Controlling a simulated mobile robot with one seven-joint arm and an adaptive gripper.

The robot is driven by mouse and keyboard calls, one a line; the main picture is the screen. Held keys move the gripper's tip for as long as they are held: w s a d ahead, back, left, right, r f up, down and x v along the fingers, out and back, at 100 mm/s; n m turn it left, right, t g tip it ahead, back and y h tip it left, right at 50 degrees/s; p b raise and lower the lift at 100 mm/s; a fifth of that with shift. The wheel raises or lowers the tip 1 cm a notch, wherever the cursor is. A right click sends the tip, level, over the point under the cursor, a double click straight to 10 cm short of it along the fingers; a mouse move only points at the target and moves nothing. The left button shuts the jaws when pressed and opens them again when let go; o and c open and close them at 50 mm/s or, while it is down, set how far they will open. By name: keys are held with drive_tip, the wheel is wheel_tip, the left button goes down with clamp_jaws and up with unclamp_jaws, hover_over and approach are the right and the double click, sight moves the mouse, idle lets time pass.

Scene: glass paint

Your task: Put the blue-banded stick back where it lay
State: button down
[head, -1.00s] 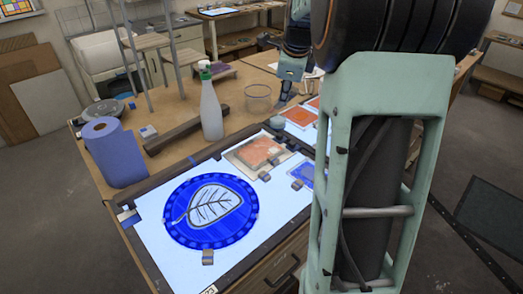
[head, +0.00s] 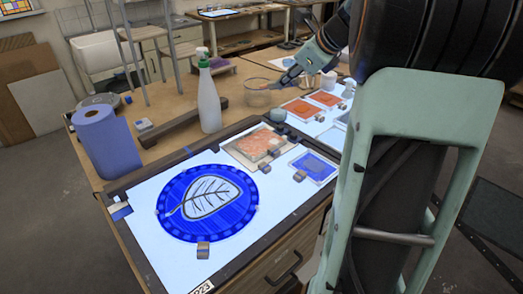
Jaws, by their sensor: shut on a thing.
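My gripper (head: 288,77) is small at the back of the bench, pointing down and left. It is shut on a thin stick whose tip seems to reach toward the clear glass bowl (head: 251,97). The stick is too small here to make out a blue band. I cannot tell whether it is inside the bowl, above it or behind it. No other stick can be made out on the bench.
A white spray bottle (head: 208,103) and a blue paper roll (head: 106,146) stand at left. The lit panel (head: 147,242) bears a blue leaf disc (head: 178,218) and an orange glass piece (head: 258,143). A white cup (head: 328,81) stands right of my gripper.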

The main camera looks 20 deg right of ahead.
drive_tip(key=shift+d+f+m+t+y+b, duration=0.1)
drive_tip(key=shift+f+m+t+y+b, duration=0.2)
drive_tip(key=shift+f+b, duration=0.15)
drive_tip(key=shift+r+m+t+b, duration=0.3)
drive_tip(key=shift+r+m+b, duration=0.1)
drive_tip(key=shift+b, duration=0.2)
drive_tip(key=t+y+b, duration=0.1)
drive_tip(key=b, duration=0.1)
drive_tip(key=shift+f+m+b, duration=0.3)
drive_tip(key=shift+f+m, duration=0.1)
drive_tip(key=shift+m+t+b, duration=0.3)
drive_tip(key=shift+b, duration=0.25)
drive_tip(key=shift+r+m+t+y+b, duration=0.2)
drive_tip(key=shift+m+t+y+b, duration=0.25)
drive_tip(key=shift+b, duration=0.3)
drive_tip(key=shift+r+t, duration=0.25)
drive_tip(key=shift+r, duration=0.05)
drive_tip(key=shift+s+f, duration=0.1)
drive_tip(key=shift+s, duration=0.05)
